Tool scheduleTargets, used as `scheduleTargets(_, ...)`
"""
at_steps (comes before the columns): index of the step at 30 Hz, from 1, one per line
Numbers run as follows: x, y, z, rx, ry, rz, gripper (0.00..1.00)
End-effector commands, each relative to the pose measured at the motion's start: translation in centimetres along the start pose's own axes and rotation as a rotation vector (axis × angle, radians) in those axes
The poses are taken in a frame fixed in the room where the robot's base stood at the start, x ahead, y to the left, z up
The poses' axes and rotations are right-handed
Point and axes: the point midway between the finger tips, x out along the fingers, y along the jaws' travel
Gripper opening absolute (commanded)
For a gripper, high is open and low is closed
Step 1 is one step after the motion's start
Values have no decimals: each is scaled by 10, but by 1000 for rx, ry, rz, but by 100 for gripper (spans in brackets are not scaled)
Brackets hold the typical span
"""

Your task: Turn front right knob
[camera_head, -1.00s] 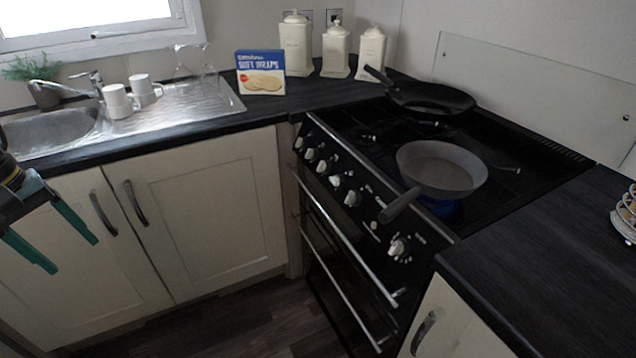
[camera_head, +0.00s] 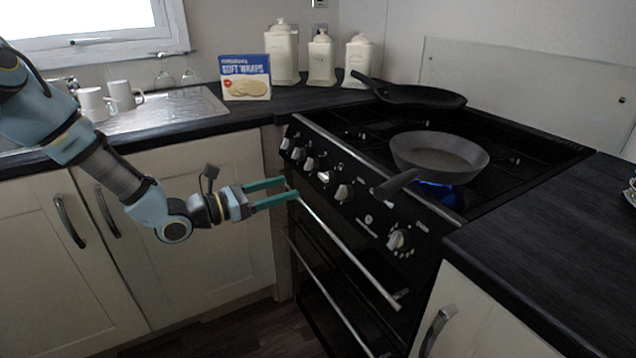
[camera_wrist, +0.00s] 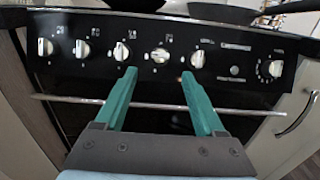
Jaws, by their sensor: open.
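The black stove front carries a row of white knobs: several at the left and middle, and one set apart at the right (camera_head: 397,240), which also shows in the wrist view (camera_wrist: 275,68). My gripper (camera_head: 289,189) is open and empty, left of the panel in the head view. In the wrist view my gripper (camera_wrist: 159,73) has its green fingertips just below the knob row. A middle knob (camera_wrist: 160,55) shows above the gap between them, its grip turned more sideways than its neighbours'. Another knob (camera_wrist: 197,59) is just above the right fingertip. Contact cannot be made out.
A grey pan (camera_head: 440,153) stands over a blue flame (camera_head: 437,190) at the front right burner, its handle reaching over the panel edge. A dark pan (camera_head: 415,95) sits at the back. An oven rail (camera_head: 345,250) runs below the knobs. Mugs and a wraps box (camera_head: 245,78) are on the counter.

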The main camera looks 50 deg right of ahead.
Motion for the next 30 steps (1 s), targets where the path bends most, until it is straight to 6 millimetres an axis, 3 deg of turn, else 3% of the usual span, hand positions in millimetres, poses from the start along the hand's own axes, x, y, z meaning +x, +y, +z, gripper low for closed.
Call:
scheduleTargets(15, 85, -1, 1, 3, 3, -4, 71)
scheduleTargets(21, 97, -1, 0, 3, 4, -2, 71)
scheduleTargets(29, 98, -1, 0, 3, 4, -2, 71)
scheduleTargets(30, 98, -1, 0, 3, 4, -2, 68)
